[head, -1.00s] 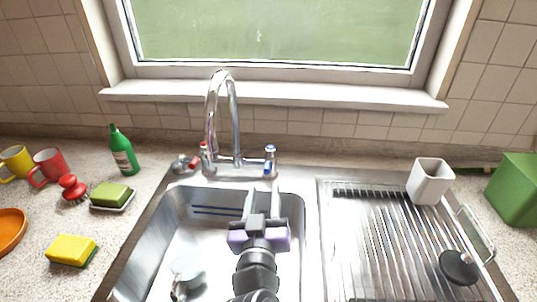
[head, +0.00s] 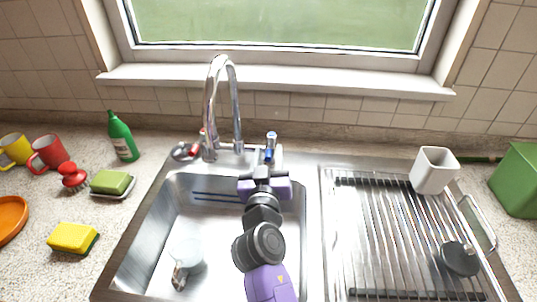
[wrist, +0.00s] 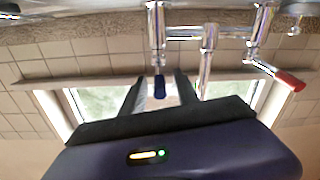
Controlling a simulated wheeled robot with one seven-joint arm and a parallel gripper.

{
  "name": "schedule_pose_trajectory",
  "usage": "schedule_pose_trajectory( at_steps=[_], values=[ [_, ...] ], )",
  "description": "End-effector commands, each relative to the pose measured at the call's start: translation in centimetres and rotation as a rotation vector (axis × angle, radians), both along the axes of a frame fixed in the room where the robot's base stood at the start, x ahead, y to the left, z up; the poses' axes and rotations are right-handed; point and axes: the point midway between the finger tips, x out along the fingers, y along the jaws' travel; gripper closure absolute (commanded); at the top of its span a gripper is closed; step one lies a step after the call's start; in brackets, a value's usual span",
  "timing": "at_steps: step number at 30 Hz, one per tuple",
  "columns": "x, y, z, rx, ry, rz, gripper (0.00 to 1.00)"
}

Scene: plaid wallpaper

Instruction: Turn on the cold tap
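The cold tap (head: 271,140) has a blue handle and stands at the right end of the chrome mixer (head: 210,110) behind the sink. Its blue handle (wrist: 159,87) also shows in the wrist view, upside down. My gripper (head: 264,160) is just in front of the cold tap and partly overlaps its base. In the wrist view my gripper (wrist: 160,92) is open, with its two fingers apart and the blue handle seen between them. I cannot tell whether either finger touches it. The hot tap (wrist: 287,79) has a red handle swung out to the side.
The curved spout rises left of the cold tap. A ribbed drainer (head: 395,235) with a white cup (head: 433,170) lies to the right. A green bottle (head: 122,138) stands left of the mixer. The windowsill (head: 280,83) is clear.

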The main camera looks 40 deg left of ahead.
Motion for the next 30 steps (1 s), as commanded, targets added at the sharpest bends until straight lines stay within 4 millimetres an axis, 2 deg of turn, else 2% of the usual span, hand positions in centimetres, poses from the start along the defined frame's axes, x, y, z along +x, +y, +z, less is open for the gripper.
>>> schedule_pose_trajectory(
  at_steps=[5, 11, 30],
  values=[
    [-0.01, -0.01, -0.01, 0.000, 0.000, 0.000, 0.63],
    [-0.01, -0.02, -0.01, 0.000, 0.000, 0.000, 1.00],
    [-0.04, -0.02, -0.03, -0.001, -0.001, 0.000, 1.00]
  ],
)
